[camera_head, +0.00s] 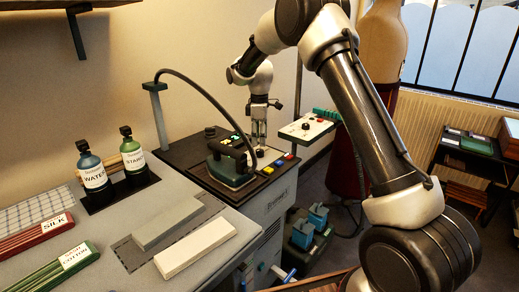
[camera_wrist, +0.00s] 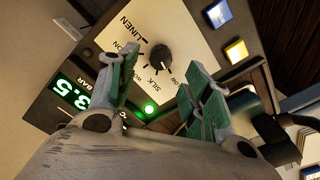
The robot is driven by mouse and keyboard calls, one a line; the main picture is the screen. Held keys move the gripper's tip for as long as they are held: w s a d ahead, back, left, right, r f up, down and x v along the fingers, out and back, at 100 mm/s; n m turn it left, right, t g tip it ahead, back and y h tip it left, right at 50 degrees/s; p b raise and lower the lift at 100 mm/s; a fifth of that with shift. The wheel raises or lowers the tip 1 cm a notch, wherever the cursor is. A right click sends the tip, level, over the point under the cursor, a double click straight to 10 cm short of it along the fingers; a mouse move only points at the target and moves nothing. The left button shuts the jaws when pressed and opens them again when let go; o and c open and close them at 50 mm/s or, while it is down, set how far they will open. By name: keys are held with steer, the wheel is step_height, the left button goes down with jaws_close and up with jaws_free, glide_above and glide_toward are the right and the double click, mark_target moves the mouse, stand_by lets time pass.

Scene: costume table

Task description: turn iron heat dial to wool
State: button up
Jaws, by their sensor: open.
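The heat dial is a small black knob (camera_wrist: 161,58) on a pale plate (camera_wrist: 185,100), with LINEN, SILK and partly hidden labels around it, in the wrist view. A pale mark on the knob seems to point to the lower right, near a label ending in "OW"; its exact setting is hard to tell. My gripper (camera_wrist: 163,68) is open, its two green-padded fingers on either side of the knob in the picture, with no clear contact. In the head view my gripper (camera_head: 259,140) points down over the back of the steam station's top (camera_head: 188,148). The green iron (camera_head: 232,168) rests on that station.
A hose (camera_head: 205,82) arches over the station. A side panel with a knob (camera_head: 306,127) stands right of my gripper. Two bottles (camera_head: 93,170) stand at left.

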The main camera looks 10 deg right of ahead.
mark_target(260, 150)
step_height(260, 150, down, 5)
steer(key=shift+f, duration=0.2)
steer(key=c, duration=1)
